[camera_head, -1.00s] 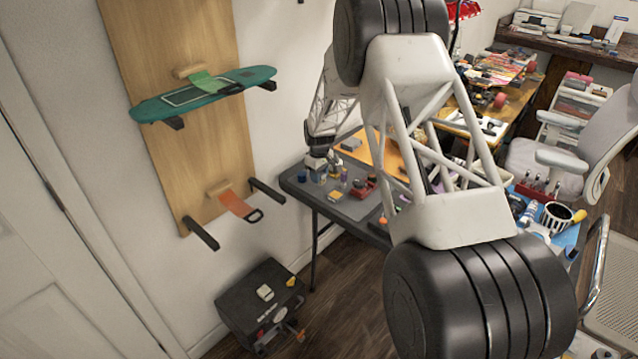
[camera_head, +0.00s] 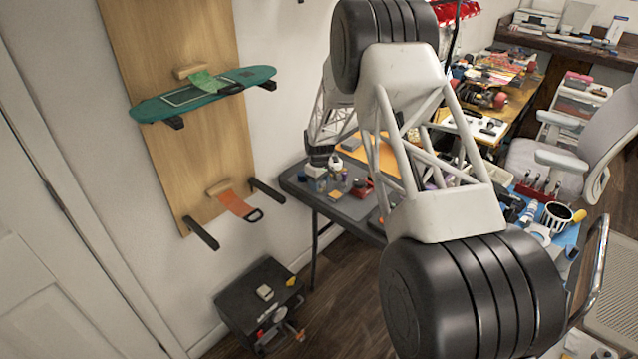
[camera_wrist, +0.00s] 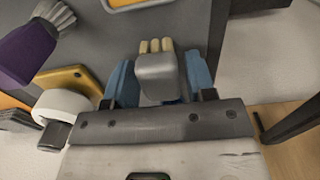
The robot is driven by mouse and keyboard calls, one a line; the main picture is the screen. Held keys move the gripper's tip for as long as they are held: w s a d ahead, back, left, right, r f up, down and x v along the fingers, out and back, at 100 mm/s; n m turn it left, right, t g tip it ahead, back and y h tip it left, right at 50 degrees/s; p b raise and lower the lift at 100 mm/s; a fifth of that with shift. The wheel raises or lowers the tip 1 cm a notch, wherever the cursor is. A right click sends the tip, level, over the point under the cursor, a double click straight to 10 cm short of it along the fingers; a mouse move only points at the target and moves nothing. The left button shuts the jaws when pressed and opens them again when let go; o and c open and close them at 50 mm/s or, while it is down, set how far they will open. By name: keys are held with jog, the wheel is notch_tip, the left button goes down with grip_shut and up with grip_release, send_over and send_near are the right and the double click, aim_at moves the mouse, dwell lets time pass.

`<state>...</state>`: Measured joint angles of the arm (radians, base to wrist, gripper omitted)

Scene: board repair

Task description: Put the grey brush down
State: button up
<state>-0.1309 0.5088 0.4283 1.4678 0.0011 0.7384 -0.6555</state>
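In the wrist view, the grey brush (camera_wrist: 160,80) sits between the two blue fingers of my gripper (camera_wrist: 160,88), with its tan bristles pointing away from the wrist. The fingers press on both its sides. Behind it is the dark grey tabletop (camera_wrist: 110,45). I cannot tell whether the brush touches it. In the head view, my wrist is over the left end of the grey table (camera_head: 345,214); the brush is too small to make out there.
A purple-handled brush (camera_wrist: 25,50) lies left in the wrist view, beside a white round thing (camera_wrist: 62,108) and an orange-yellow piece (camera_wrist: 70,78). A red item (camera_head: 362,189) is on the table. The table's edge runs just right of my gripper. A black case (camera_head: 258,300) stands on the floor.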

jog(key=shift+o, duration=0.6)
jog(key=shift+r, duration=0.1)
notch_tip(320, 180, up, 12)
dwell(0.4)
jog(key=shift+r, duration=0.1)
dwell(0.6)
